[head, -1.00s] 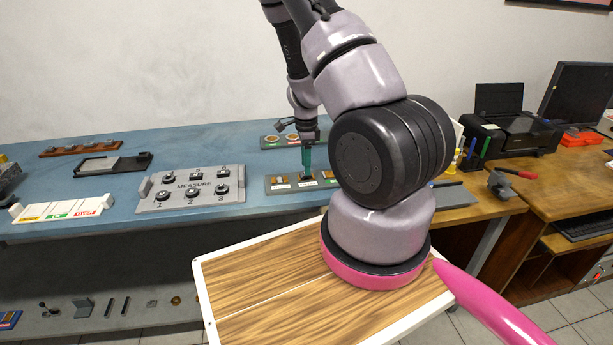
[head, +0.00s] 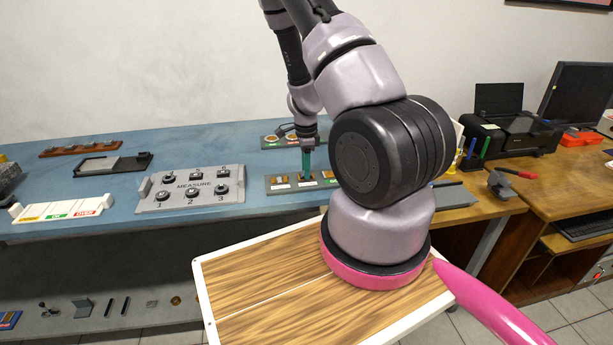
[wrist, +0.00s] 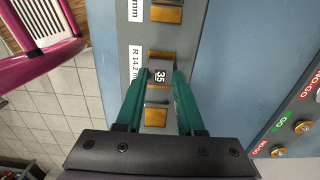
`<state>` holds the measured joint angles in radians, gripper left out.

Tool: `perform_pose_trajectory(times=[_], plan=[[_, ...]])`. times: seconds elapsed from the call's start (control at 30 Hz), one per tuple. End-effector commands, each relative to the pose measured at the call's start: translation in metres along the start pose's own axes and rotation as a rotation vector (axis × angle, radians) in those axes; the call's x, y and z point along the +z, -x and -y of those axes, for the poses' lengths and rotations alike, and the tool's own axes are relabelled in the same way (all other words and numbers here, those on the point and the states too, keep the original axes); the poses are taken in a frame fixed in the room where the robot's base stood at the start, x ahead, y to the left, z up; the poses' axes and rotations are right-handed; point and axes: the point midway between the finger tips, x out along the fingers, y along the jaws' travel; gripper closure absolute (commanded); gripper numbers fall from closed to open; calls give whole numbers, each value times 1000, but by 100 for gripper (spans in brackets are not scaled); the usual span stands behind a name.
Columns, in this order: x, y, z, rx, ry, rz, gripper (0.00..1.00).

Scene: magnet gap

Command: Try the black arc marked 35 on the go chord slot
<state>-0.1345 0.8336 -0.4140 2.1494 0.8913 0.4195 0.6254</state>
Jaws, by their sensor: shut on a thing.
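My gripper (wrist: 163,80) has teal fingers shut on the black arc marked 35 (wrist: 159,76), whose white number faces the wrist camera. The arc is over the grey gauge block (wrist: 196,35), between brass-coloured faces, beside a white label reading R 14.2. I cannot tell whether the arc touches the block or sits in a slot. In the head view my gripper (head: 307,172) points down at the grey block (head: 272,187) near the bench's front edge; the arc itself is too small to make out there.
A plate with GO and NO-GO labels (wrist: 299,105) and brass pieces lies to the right in the wrist view. The grey MEASURE stand (head: 180,204), a white labelled tray (head: 60,210) and a black tray (head: 110,164) stand left on the blue bench (head: 200,145).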

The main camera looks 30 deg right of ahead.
Motion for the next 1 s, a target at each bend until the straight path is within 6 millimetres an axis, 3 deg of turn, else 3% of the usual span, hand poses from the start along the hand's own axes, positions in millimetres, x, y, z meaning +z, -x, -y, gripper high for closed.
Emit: perform_pose_trajectory(times=[0.6, 1.0], plan=[[0, 46, 0, -1, 0, 0, 100], [0, 49, 0, 0, -1, 0, 100]])
